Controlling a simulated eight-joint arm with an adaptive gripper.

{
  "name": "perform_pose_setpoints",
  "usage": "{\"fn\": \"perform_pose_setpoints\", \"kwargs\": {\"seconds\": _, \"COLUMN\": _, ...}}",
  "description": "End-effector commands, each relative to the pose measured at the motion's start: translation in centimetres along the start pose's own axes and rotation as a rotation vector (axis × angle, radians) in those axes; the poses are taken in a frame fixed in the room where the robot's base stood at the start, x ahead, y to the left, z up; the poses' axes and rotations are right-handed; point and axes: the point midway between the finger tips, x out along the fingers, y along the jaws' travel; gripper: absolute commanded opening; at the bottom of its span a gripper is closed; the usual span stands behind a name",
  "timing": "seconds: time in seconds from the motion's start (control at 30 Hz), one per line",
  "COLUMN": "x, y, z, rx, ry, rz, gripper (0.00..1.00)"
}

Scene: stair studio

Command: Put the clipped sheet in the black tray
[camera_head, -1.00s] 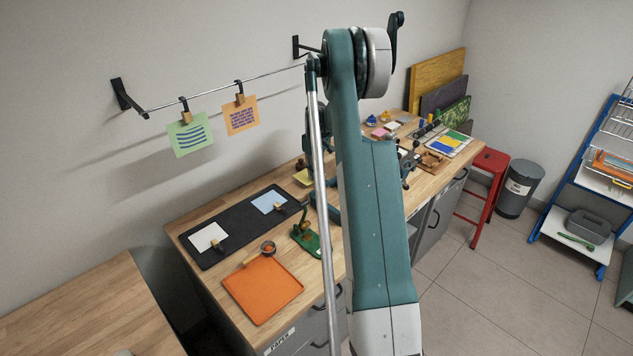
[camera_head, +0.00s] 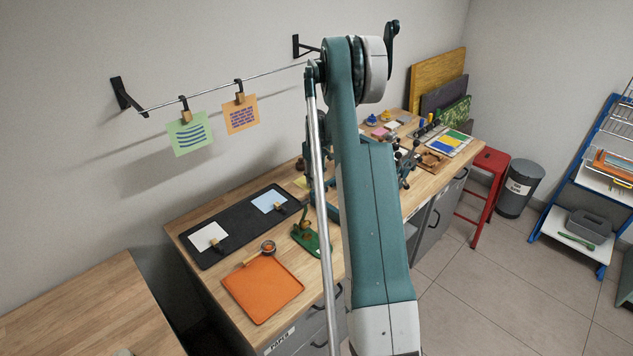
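The long black tray (camera_head: 240,224) lies on the wooden bench by the wall. A green sheet (camera_head: 189,134) and an orange sheet (camera_head: 241,115) hang by wooden clips from the wall rail. My arm stands in front of the bench's middle. Teal and dark parts show on both sides behind it, but I cannot make out my gripper's fingers or whether they hold anything.
An orange tray (camera_head: 263,290) with a round tool at its edge lies in front of the black tray. A green tool (camera_head: 308,238) stands beside them. Several small items crowd the bench's far end. A red stool (camera_head: 487,190) and grey bin (camera_head: 521,188) stand beyond.

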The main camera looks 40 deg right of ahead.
Motion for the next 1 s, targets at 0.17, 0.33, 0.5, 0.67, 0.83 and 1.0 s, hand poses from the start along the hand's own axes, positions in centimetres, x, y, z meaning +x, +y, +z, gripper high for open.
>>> {"fn": "perform_pose_setpoints", "kwargs": {"seconds": 0.17, "x": 0.0, "y": 0.0, "z": 0.0, "rx": 0.0, "ry": 0.0, "rz": 0.0, "gripper": 0.27}}
{"fn": "perform_pose_setpoints", "kwargs": {"seconds": 0.33, "x": -0.1, "y": 0.0, "z": 0.0, "rx": 0.0, "ry": 0.0, "rz": 0.0, "gripper": 0.27}}
{"fn": "perform_pose_setpoints", "kwargs": {"seconds": 0.5, "x": -0.5, "y": 0.0, "z": 0.0, "rx": 0.0, "ry": 0.0, "rz": 0.0, "gripper": 0.27}}
{"fn": "perform_pose_setpoints", "kwargs": {"seconds": 0.67, "x": -2.0, "y": 0.0, "z": 0.0, "rx": 0.0, "ry": 0.0, "rz": 0.0, "gripper": 0.27}}
{"fn": "perform_pose_setpoints", "kwargs": {"seconds": 0.83, "x": -4.5, "y": 0.0, "z": 0.0, "rx": 0.0, "ry": 0.0, "rz": 0.0, "gripper": 0.27}}
{"fn": "perform_pose_setpoints", "kwargs": {"seconds": 1.0, "x": -7.4, "y": 0.0, "z": 0.0, "rx": 0.0, "ry": 0.0, "rz": 0.0, "gripper": 0.27}}
